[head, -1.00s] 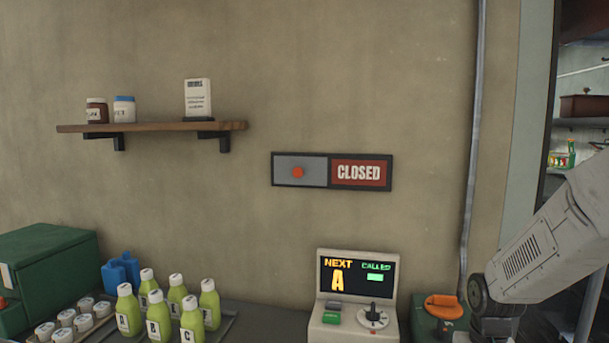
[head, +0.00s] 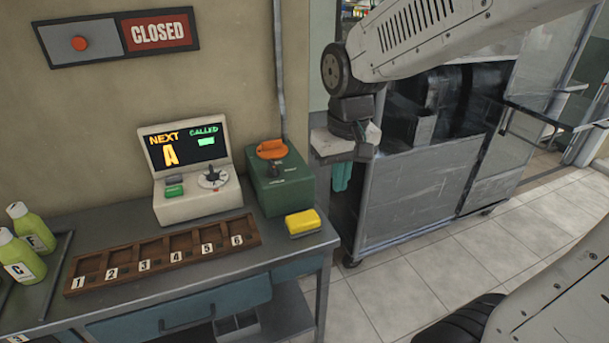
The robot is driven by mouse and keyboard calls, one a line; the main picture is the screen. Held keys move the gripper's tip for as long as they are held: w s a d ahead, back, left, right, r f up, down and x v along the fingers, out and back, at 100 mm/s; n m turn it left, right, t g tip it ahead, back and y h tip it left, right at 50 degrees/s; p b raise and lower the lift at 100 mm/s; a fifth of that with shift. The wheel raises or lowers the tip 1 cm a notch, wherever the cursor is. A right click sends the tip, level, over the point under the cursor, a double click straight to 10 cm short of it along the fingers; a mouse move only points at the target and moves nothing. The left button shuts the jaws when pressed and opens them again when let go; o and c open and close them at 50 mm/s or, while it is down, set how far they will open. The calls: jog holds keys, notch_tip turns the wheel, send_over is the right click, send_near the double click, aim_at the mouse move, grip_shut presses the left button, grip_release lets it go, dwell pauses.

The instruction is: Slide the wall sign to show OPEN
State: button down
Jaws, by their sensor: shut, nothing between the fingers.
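The wall sign (head: 118,36) hangs at the upper left of the head view, in a dark frame. Its right half shows CLOSED in white on red. A grey sliding panel (head: 102,48) with a round orange knob (head: 79,43) covers its left half. My gripper (head: 366,150) is at the end of the arm, right of the counter and well to the right of and below the sign. It is shut and empty, and touches nothing of the sign. Its fingertips show small and dark, hard to make out against the cart behind.
A screen console (head: 190,165), a green box with an orange top (head: 278,178) and a yellow sponge-like block (head: 302,222) stand on the counter. A numbered wooden tray (head: 165,250) lies in front. Green bottles (head: 22,258) stand left. A metal cart (head: 430,190) stands right.

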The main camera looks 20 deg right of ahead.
jog(key=s+d+r, duration=0.1)
jog(key=s+r, duration=0.3)
jog(key=s, duration=1.2)
jog(key=shift+r+t, duration=0.2)
jog(key=shift+t, duration=0.1)
jog(key=shift+d, duration=0.15)
